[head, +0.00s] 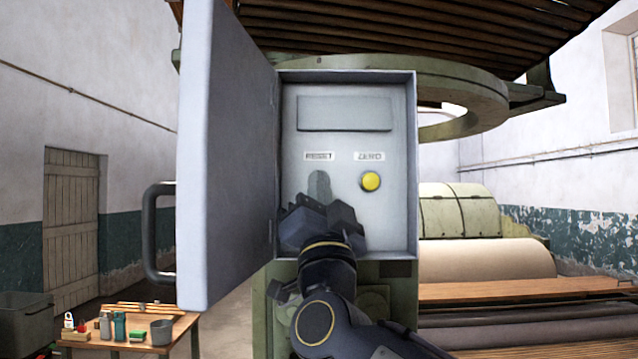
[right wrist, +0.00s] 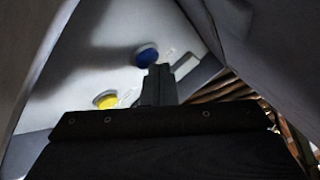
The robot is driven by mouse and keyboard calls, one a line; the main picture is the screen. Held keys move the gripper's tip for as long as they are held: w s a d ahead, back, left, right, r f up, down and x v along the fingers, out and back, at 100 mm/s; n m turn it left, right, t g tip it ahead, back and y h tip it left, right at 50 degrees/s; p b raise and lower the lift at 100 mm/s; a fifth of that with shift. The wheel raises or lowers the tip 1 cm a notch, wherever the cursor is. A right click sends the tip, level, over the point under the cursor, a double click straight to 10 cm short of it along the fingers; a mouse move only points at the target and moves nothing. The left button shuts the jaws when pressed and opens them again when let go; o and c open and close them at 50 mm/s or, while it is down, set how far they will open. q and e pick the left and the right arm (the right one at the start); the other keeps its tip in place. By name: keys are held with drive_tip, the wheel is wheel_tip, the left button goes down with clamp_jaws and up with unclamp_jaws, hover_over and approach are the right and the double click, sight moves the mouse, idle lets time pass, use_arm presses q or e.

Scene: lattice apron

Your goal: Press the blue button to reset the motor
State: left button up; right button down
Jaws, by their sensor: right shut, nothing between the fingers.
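A grey control box (head: 399,215) stands open, with its door (head: 226,150) swung out to the left. Inside, a panel carries a RESET label and a ZERO label. A yellow button (head: 371,181) is under ZERO and also shows in the right wrist view (right wrist: 106,100). The blue button (right wrist: 146,54) shows in the right wrist view; in the head view it is hidden behind my right gripper (head: 319,182). The right gripper is shut and empty, its tips (right wrist: 159,72) in front of the blue button's edge. I cannot tell whether they touch it. My left gripper is out of view.
The door's handle (head: 152,232) juts out at the left. A blank display (head: 345,113) is above the labels. A small wooden table (head: 182,325) with bottles and a cup stands at the lower left. A large roll (head: 490,260) on a machine is at the right.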

drive_tip(key=shift+s, duration=0.6)
drive_tip(key=shift+s+b, duration=0.9)
drive_tip(key=shift+s, duration=1.65)
